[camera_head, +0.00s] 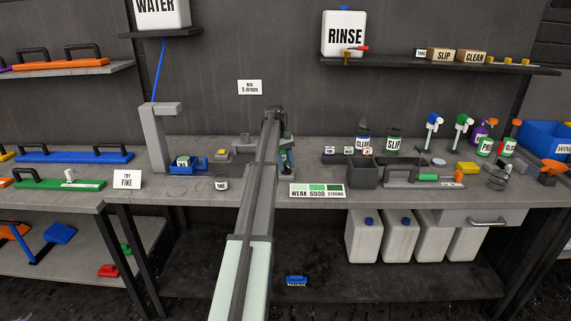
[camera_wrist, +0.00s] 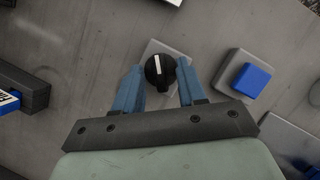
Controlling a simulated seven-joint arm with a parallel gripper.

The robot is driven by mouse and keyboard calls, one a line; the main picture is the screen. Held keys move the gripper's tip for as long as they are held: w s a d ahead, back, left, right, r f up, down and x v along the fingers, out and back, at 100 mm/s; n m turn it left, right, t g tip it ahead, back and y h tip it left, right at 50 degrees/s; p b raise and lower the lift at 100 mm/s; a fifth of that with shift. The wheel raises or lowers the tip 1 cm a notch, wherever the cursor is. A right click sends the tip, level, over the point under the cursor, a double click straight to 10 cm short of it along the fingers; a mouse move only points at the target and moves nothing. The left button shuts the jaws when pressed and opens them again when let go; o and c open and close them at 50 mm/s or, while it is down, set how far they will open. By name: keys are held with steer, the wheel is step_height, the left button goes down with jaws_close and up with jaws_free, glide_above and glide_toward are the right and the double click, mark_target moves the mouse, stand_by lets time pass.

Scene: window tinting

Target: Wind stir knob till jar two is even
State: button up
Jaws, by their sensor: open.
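In the wrist view a round black knob (camera_wrist: 157,75) with a white pointer line sits on a light grey square plate (camera_wrist: 183,47). My gripper (camera_wrist: 159,66) is open, with one blue finger on each side of the knob. The fingers look apart from it, though contact is hard to judge. The pointer line points to the top of the picture. In the head view my arm covers the knob and my fingertips. A small jar (camera_head: 183,161) stands in a blue holder left of my arm. I cannot tell which jar is jar two.
A blue button (camera_wrist: 252,80) on a grey block is right of the knob in the wrist view. A weak-good-strong card (camera_head: 317,190) lies at the bench's front edge. Grey bins (camera_head: 362,174) and bottles stand right of my arm. A tap stand (camera_head: 156,140) rises at left.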

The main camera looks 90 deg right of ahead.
stand_by(0.3)
